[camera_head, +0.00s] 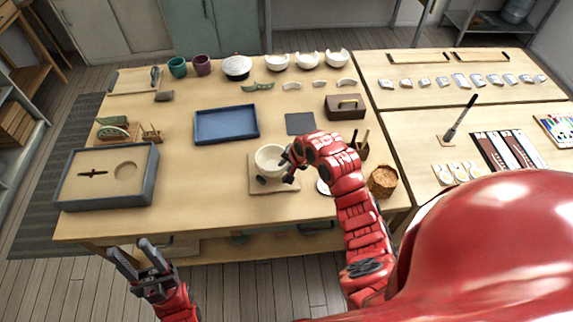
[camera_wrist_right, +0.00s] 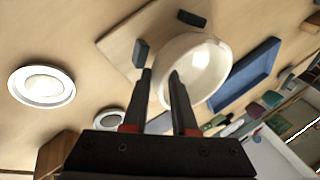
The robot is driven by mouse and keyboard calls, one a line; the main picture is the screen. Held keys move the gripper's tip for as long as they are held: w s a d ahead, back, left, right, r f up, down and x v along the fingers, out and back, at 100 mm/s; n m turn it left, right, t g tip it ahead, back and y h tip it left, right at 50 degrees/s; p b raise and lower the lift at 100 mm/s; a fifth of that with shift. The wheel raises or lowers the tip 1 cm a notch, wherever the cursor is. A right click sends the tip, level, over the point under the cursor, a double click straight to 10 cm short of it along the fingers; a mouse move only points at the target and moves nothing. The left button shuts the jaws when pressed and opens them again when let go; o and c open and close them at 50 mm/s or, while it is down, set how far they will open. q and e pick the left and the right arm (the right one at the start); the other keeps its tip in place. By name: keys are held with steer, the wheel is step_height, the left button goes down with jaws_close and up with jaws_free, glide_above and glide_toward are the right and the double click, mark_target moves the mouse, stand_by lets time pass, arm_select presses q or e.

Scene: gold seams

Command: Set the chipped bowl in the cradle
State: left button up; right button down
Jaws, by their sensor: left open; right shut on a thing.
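A cream bowl (camera_head: 270,158) is at the front middle of the table, over a square wooden board with dark pads, which looks like the cradle (camera_head: 285,187). My right gripper (camera_head: 287,162) is shut on the bowl's right rim. In the right wrist view, the bowl (camera_wrist_right: 208,62) is at the fingertips (camera_wrist_right: 162,74), and two dark pads show on the cradle board (camera_wrist_right: 120,42). I cannot tell whether the bowl touches the pads, and I see no clear chip. My left gripper (camera_head: 133,256) is open and empty, in front of the table's front edge.
A blue tray (camera_head: 226,124) lies behind the bowl, and a dark square mat (camera_head: 300,123) is behind to the right. A grey-rimmed sand tray (camera_head: 150,178) stands at the left. A woven basket (camera_head: 383,181) stands at the right. Several white bowls (camera_head: 307,61) line the back.

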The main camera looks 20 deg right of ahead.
steer(key=shift+f, duration=0.65)
stand_by(1.0)
steer(key=c, duration=0.6)
jaws_free()
steer(key=shift+f, duration=0.1)
steer(key=shift+s, duration=0.1)
steer(key=shift+f, duration=0.1)
steer(key=shift+s, duration=0.1)
steer(key=shift+c, duration=1.2)
steer(key=shift+o, duration=0.7)
